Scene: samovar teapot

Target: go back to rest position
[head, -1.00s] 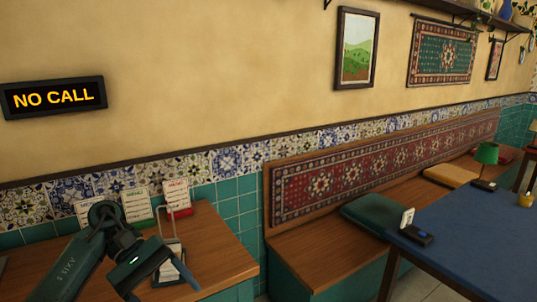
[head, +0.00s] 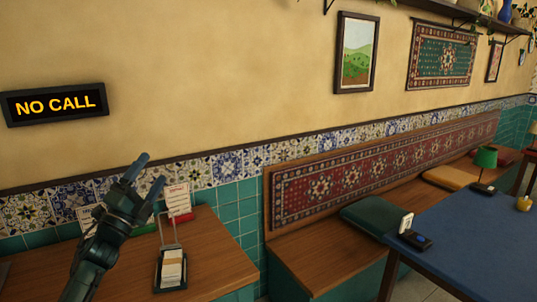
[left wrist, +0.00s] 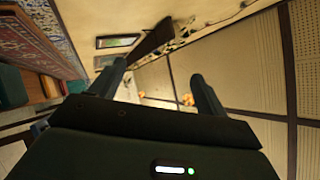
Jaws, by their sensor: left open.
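My left gripper (head: 149,175) is at the lower left of the head view, raised above the wooden counter (head: 215,247), with its fingers pointing up and to the right. The fingers are apart and nothing is between them. In the left wrist view the two fingers (left wrist: 160,82) are spread, with the ceiling and upper wall behind them. My right gripper is in neither view.
A bench (head: 320,255) and a blue table (head: 460,235) are to the right. A NO CALL sign (head: 55,104) hangs on the wall.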

